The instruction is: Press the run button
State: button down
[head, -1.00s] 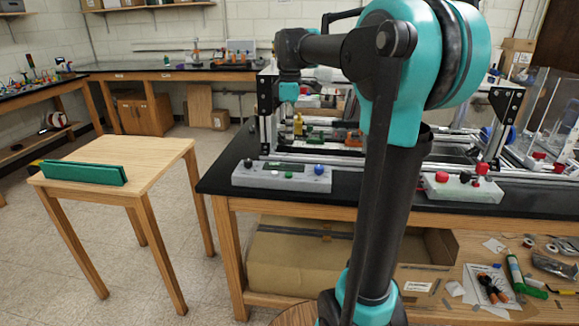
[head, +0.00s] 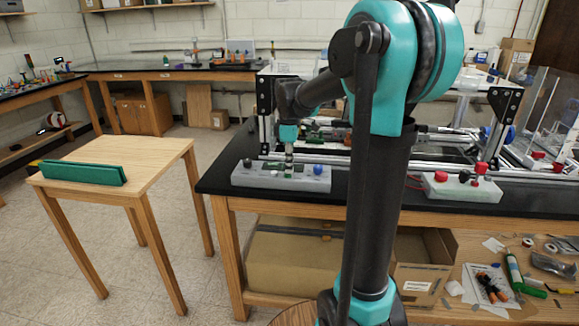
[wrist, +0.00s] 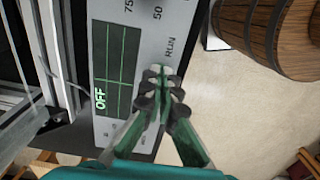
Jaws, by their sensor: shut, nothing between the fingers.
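The grey control box (head: 250,178) sits on the black bench top near its front left edge. In the wrist view its panel (wrist: 150,25) carries the printed word RUN, part of a number scale, and a dark green-lined display (wrist: 112,70) reading OFF. My gripper (head: 289,160) points down over the box, left of its blue knob (head: 318,169). In the wrist view my gripper (wrist: 160,78) is shut and empty, its fingertips beside the RUN label. The run button is hidden behind the fingertips. I cannot tell whether they touch it.
A second grey box (head: 455,188) with red knobs stands farther right on the bench. The metal extrusion frame (head: 340,165) rises behind the control box. A wooden table (head: 150,155) with a green block (head: 80,173) stands to the left, with open floor between.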

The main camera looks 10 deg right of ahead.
jog(key=shift+f, duration=0.6)
jog(key=shift+s+f, duration=0.25)
jog(key=shift+w+r, duration=0.15)
jog(key=shift+r, duration=0.05)
notch_tip(320, 180, up, 14)
jog(key=shift+r, duration=0.2)
